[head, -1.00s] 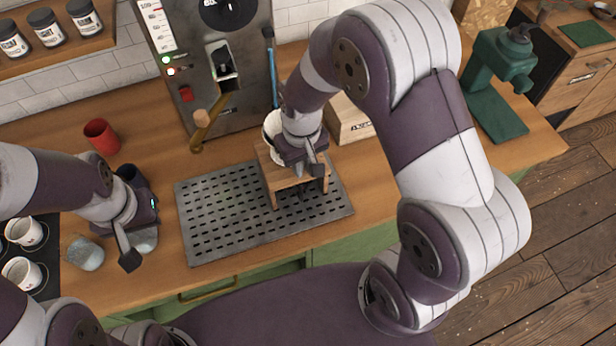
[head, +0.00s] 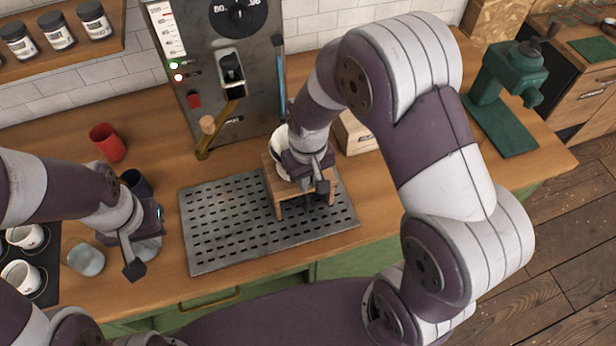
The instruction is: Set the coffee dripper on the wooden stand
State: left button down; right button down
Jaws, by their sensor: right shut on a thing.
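The white coffee dripper (head: 281,150) is at the wooden stand (head: 278,207), mostly hidden behind my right gripper (head: 312,182). My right gripper is shut on the dripper from the near side, over the stand top. I cannot tell whether the dripper's base touches the stand. The stand is upright on the right part of the perforated metal drip tray (head: 225,250). My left gripper (head: 143,248) hangs over the counter left of the tray, beside a grey cup; its finger gap is not clear.
A red cup (head: 107,143), a dark cup (head: 136,183) and a grey-blue cup (head: 86,259) stand left of the tray. White cups (head: 24,236) sit on a dark mat. The roaster panel (head: 222,60) is behind. A wooden box (head: 354,134) and green grinder (head: 505,90) stand right.

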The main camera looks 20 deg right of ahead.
jog(key=shift+f, duration=0.2)
jog(key=c, duration=1.1)
grip_release()
jog(key=shift+o, duration=0.2)
notch_tip(320, 180, up, 12)
jog(key=shift+s+f+b, duration=0.1)
jog(key=shift+f+b, duration=0.1)
jog(key=shift+b, duration=0.65)
jog(key=shift+w+r, duration=0.25)
jog(key=shift+r, duration=0.25)
jog(key=s+d+f+m+t+b, duration=0.1)
jog(key=s+d+f+m+b, duration=0.1)
jog(key=s+d+f, duration=0.3)
jog(key=s+f, duration=0.3)
jog(key=shift+d+f, duration=0.2)
jog(key=shift+f, duration=0.05)
